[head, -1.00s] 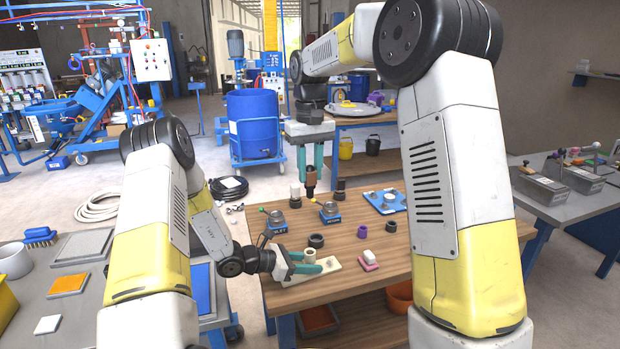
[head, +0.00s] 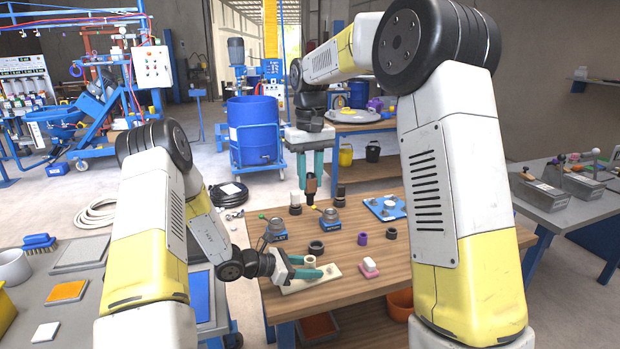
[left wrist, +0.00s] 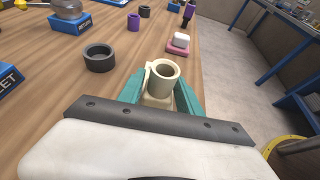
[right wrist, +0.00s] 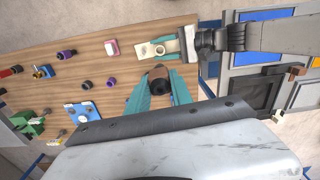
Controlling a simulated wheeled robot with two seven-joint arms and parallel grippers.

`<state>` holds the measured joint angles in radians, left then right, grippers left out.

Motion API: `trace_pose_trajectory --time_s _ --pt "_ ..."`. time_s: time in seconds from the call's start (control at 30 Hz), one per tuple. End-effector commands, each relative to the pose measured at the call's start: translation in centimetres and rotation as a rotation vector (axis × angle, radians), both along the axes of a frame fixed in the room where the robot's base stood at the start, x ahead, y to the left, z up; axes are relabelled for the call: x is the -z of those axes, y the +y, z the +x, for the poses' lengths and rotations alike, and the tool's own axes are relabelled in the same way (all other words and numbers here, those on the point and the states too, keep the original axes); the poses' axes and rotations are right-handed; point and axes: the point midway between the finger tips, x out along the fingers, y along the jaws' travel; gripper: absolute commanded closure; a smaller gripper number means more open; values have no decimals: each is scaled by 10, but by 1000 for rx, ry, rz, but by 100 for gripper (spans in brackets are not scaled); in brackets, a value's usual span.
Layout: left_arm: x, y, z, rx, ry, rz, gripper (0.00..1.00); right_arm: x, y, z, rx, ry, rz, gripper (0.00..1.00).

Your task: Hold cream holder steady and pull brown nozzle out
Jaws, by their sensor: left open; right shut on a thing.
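The cream holder (head: 311,262) is an upright ring on a pale flat base near the table's front left; it also shows in the left wrist view (left wrist: 152,97). My left gripper (left wrist: 161,88) is open, with its teal fingers on either side of the holder; contact with it is not clear. The brown nozzle (head: 311,186) has a dark end and is clear of the holder. My right gripper (right wrist: 155,86) is shut on the nozzle and holds it upright above the back part of the table. The right wrist view shows the holder's base (right wrist: 142,50) beyond the nozzle.
A dark ring (head: 316,247), a purple piece (head: 362,239) and a pink-and-white block (head: 370,267) lie near the holder on the wooden table (head: 415,262). Small instruments on blue bases (head: 331,223) stand behind. A blue tray (head: 385,208) is at the back right.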

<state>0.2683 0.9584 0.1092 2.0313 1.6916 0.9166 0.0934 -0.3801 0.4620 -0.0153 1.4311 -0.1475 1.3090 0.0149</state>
Motion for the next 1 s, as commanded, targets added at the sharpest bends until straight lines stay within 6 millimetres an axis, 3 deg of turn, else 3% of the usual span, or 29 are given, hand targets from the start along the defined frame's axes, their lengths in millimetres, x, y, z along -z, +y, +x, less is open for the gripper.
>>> trace_pose_trajectory --time_s 0.07,0.2,0.57,0.77,1.0 --pt "0 0 0 0 0 0 58 0 0 0 0 0 0 100" --pt "0 0 0 0 0 0 33 0 0 0 0 0 0 100" --pt "-1 3 -1 -1 0 0 33 0 0 0 0 0 0 100" --pt "-13 29 -11 -3 -1 1 33 0 0 0 0 0 0 100" --pt "-33 74 -29 -5 -2 1 33 0 0 0 0 0 0 100"
